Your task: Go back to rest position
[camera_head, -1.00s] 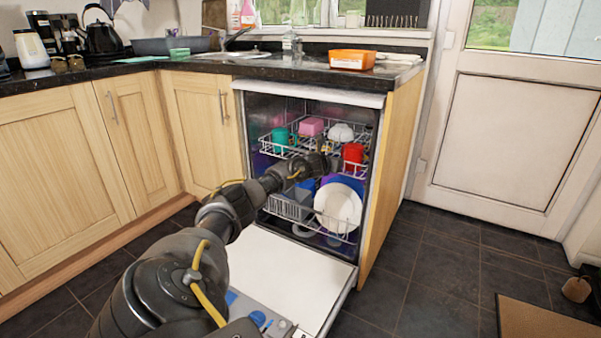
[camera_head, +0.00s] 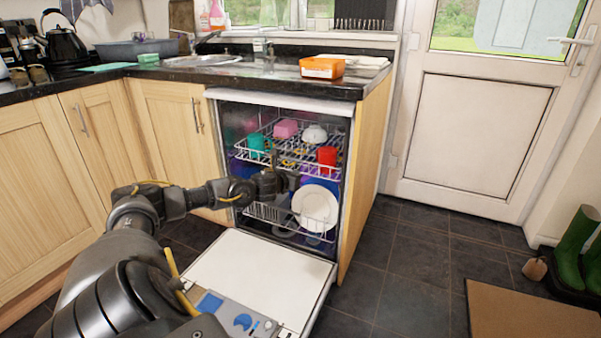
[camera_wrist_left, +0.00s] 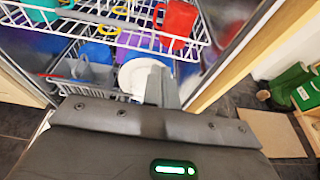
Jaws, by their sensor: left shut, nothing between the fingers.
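My left gripper (camera_head: 284,180) is in front of the open dishwasher, near its lower rack. In the left wrist view its fingers (camera_wrist_left: 162,88) are together and empty, in front of a white plate (camera_wrist_left: 136,72). My left arm comes in from the lower left of the head view, over the lowered dishwasher door (camera_head: 250,272). My right gripper is not in view.
The dishwasher's upper rack (camera_head: 290,158) holds a red cup (camera_head: 327,158), a teal cup, a pink item and a white bowl. The lower rack (camera_head: 268,214) holds the white plate (camera_head: 316,207). Wooden cabinets stand left.

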